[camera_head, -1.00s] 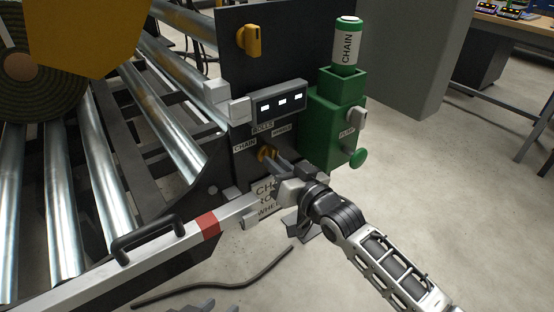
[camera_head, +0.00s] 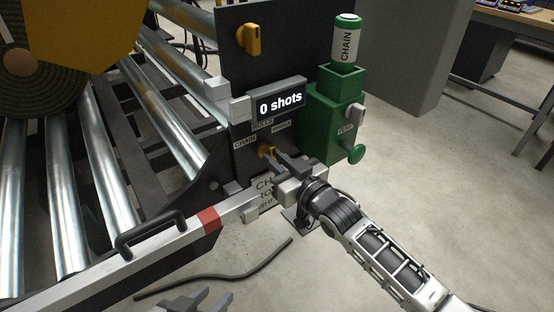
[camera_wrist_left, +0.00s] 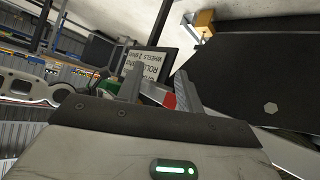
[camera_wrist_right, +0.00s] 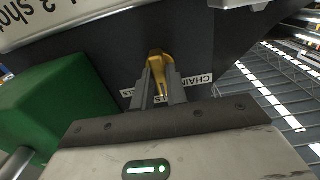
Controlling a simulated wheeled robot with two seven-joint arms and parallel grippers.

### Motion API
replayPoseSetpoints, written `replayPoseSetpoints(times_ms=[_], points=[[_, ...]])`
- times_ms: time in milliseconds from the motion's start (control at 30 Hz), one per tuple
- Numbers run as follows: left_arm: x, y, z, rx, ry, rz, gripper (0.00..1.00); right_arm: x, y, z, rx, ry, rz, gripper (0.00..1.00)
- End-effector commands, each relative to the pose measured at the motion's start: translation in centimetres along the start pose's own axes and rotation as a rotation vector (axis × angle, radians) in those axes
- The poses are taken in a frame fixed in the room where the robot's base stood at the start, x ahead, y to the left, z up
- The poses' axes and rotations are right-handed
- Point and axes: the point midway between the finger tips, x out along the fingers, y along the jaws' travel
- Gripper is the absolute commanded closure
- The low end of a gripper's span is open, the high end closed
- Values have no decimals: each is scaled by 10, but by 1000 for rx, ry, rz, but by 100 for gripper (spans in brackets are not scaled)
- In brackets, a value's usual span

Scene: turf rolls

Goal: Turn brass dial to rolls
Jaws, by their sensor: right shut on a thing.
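The brass dial (camera_head: 265,150) is on the dark panel, with labels CHAIN (camera_head: 244,142), ROLLS (camera_head: 262,125) and WHEELS (camera_head: 282,128) around it. My right gripper (camera_head: 275,157) is shut on the dial; the right wrist view shows the brass knob (camera_wrist_right: 159,65) between its fingers (camera_wrist_right: 158,95). The fingers partly cover the dial, and I cannot tell which label it points at. The display (camera_head: 280,101) above reads "0 shots". My left gripper (camera_head: 197,302) is open and empty at the bottom edge; its fingers (camera_wrist_left: 160,88) are apart in the left wrist view.
A green pump box (camera_head: 335,120) with a CHAIN canister (camera_head: 346,42) stands right of the dial. A white bar with a red band (camera_head: 208,220) and black handle (camera_head: 150,235) crosses below. A placard (camera_head: 264,192) hangs under the dial.

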Motion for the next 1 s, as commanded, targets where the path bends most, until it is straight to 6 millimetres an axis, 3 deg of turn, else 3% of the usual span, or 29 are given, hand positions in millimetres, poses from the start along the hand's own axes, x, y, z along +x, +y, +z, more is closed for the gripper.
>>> replayPoseSetpoints(times_ms=[33,67,133,433,567,833,1000], points=[[0,0,0,0,0,0,64,0,0,1,1,-1,0,100],[0,0,0,0,0,0,64,0,0,1,1,-1,0,83],[0,0,0,0,-1,1,64,0,0,1,1,-1,0,64],[0,1,0,0,-3,2,64,-1,0,0,2,-1,0,64],[-2,1,-4,2,0,0,64,-11,1,0,2,-3,1,64],[-15,1,-26,12,49,-12,64,-70,0,0,2,-5,0,64],[-24,1,-28,12,55,-21,64,-111,0,0,1,-5,0,64]])
